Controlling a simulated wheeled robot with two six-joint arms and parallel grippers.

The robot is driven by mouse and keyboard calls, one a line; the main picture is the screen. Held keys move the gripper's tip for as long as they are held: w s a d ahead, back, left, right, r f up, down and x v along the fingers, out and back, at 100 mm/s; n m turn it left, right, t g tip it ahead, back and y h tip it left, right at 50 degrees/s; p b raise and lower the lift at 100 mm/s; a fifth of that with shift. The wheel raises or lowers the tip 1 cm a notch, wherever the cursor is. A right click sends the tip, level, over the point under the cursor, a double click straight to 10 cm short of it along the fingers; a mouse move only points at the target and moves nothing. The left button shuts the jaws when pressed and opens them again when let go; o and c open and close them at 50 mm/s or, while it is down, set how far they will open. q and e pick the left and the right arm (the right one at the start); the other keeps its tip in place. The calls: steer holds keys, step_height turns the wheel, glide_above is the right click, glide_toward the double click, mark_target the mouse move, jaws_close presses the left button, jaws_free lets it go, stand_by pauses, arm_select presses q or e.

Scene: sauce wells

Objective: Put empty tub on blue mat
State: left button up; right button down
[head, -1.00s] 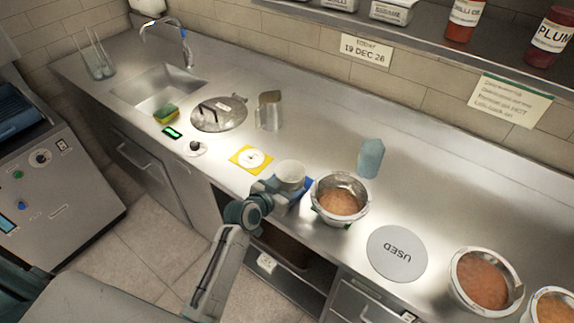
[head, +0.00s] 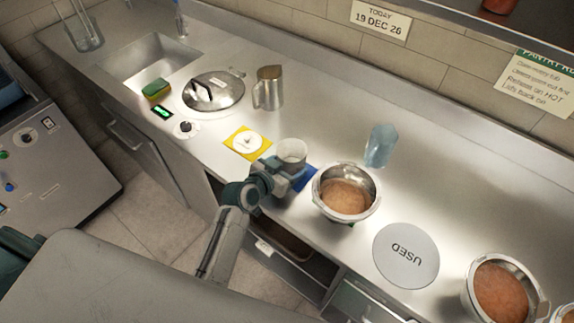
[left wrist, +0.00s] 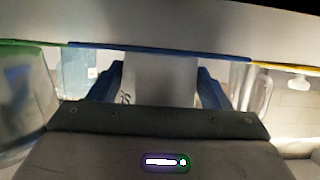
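The empty tub (head: 291,154) is small and pale, and stands upright at the counter's front middle. My left gripper (head: 276,174) reaches it from the front. In the left wrist view the tub (left wrist: 160,78) is between the two blue fingers of my left gripper (left wrist: 160,92), which look pressed to its sides. The blue mat (head: 305,179) shows partly, just right of and below the tub; the gripper and tub hide the rest. I cannot tell whether the tub touches it. My right gripper is not in view.
A steel bowl of brown sauce (head: 346,192) stands close right of the blue mat, a yellow mat (head: 237,148) close left. Behind are a blue translucent cup (head: 380,146) and a metal jug (head: 269,88). A round "USED" disc (head: 406,256) lies empty at the right.

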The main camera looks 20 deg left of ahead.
arm_select(q)
steer(key=o, duration=0.3)
steer(key=shift+s, duration=0.15)
steer(key=shift+s+r, duration=0.15)
steer(key=shift+s, duration=0.05)
steer(key=shift+s+a, duration=0.2)
steer(key=shift+s, duration=0.05)
steer(key=b+v, duration=0.3)
steer(key=v, duration=0.7)
steer(key=shift+s+r, duration=0.15)
steer(key=shift+s+a+r, duration=0.15)
steer(key=shift+s+r, duration=0.1)
steer(key=shift+s, duration=0.15)
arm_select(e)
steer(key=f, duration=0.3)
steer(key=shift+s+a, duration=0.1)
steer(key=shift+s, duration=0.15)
